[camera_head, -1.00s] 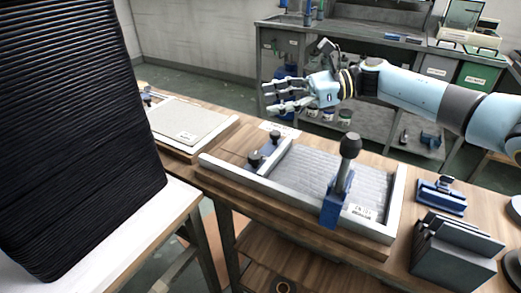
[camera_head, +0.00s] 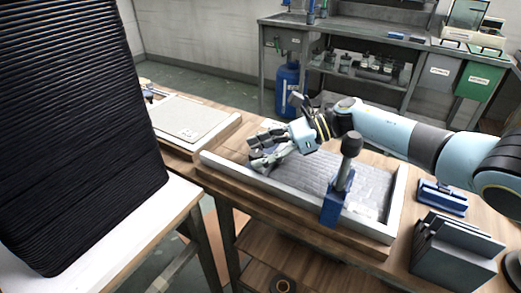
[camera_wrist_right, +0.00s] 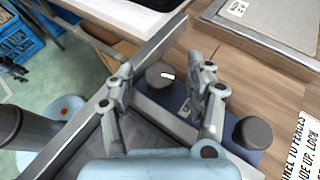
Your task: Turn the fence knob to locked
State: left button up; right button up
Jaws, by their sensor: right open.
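In the right wrist view a round dark grey knob with a white mark on top (camera_wrist_right: 157,74) stands on a blue base (camera_wrist_right: 181,100) by the tray's corner. A second dark knob (camera_wrist_right: 252,133) stands on the base's right end. I cannot tell from the pictures which one is the fence knob. My right gripper (camera_wrist_right: 163,80) is open, its two fingers on either side of the marked knob; contact does not show. In the head view the right gripper (camera_head: 256,151) is over the tray's left end and hides the knobs. My left gripper is out of view.
The light-rimmed tray (camera_head: 225,169) carries a blue clamp (camera_head: 335,207) with an upright dark-headed lever (camera_head: 352,144) at its front. A printed card (camera_wrist_right: 304,145) lies beside the knobs. Another panel (camera_head: 190,118) lies left; a grey rack (camera_head: 455,262) stands right.

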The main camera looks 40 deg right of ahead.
jog(key=shift+a, duration=0.1)
jog(key=c, duration=1.1)
jog(key=shift+s+a+r+m+t+h+p, duration=0.1)
jog(key=shift+m+t+h+p, duration=0.2)
jog(key=shift+m+t+p, duration=0.15)
jog(key=shift+s+m+t+h+p, duration=0.1)
jog(key=shift+m+t+h+p, duration=0.25)
jog(key=shift+m, duration=0.2)
grip_shut()
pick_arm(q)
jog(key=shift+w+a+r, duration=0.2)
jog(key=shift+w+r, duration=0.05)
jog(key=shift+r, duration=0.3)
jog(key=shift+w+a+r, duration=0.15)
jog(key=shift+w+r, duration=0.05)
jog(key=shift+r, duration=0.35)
pick_arm(e)
jog(key=shift+w+m+t+h, duration=0.15)
jog(key=shift+m+t+h, duration=0.2)
jog(key=shift+m+t, duration=0.15)
jog(key=o, duration=1.1)
grip_release()
jog(key=v, duration=1.2)
